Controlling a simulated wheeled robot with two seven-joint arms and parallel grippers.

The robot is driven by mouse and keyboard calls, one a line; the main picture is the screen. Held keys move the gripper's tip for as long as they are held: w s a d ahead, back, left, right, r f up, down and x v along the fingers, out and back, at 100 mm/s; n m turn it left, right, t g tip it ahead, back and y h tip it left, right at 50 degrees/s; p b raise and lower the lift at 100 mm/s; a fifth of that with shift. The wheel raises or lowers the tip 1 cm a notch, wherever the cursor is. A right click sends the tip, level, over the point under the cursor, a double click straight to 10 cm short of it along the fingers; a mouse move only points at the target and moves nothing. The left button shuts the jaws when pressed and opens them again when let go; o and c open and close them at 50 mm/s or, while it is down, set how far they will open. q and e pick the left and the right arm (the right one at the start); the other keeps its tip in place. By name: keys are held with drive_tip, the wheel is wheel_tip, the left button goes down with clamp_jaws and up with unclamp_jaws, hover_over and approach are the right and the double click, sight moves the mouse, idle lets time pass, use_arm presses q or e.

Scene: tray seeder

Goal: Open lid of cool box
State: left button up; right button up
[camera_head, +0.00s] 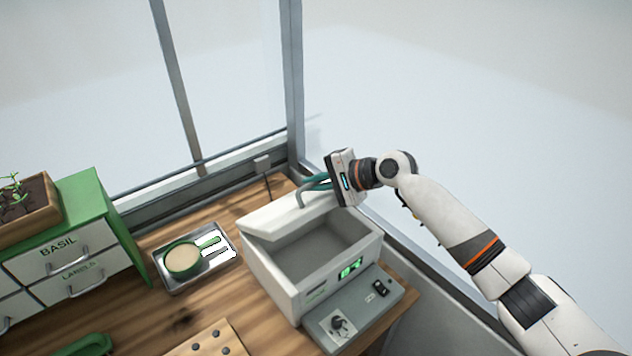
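The white cool box (280,276) stands on the wooden bench with its grey inside showing. Its lid (288,219) is raised and tilted up at the back edge of the box. A grey curved handle (299,195) shows on the lid. My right gripper (312,184) is at the back of the box, its teal fingers at the lid handle. The fingers lie close together from this angle, and I cannot tell whether they are closed around the handle. My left gripper is not in view.
A metal tray (168,284) with a green scoop lies left of the box. A green drawer cabinet (92,205) stands further left. Window posts (294,90) rise behind.

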drive_tip(key=o, duration=0.5)
drive_tip(key=shift+c, duration=0.2)
drive_tip(key=shift+s+d+r, duration=0.1)
drive_tip(key=shift+d, duration=0.15)
drive_tip(key=b+v, duration=0.5)
drive_tip(key=v, duration=0.6)
drive_tip(key=shift+d+r, duration=0.15)
drive_tip(key=shift+r, duration=0.05)
drive_tip(key=shift+s, duration=0.1)
drive_tip(key=shift+f, duration=0.1)
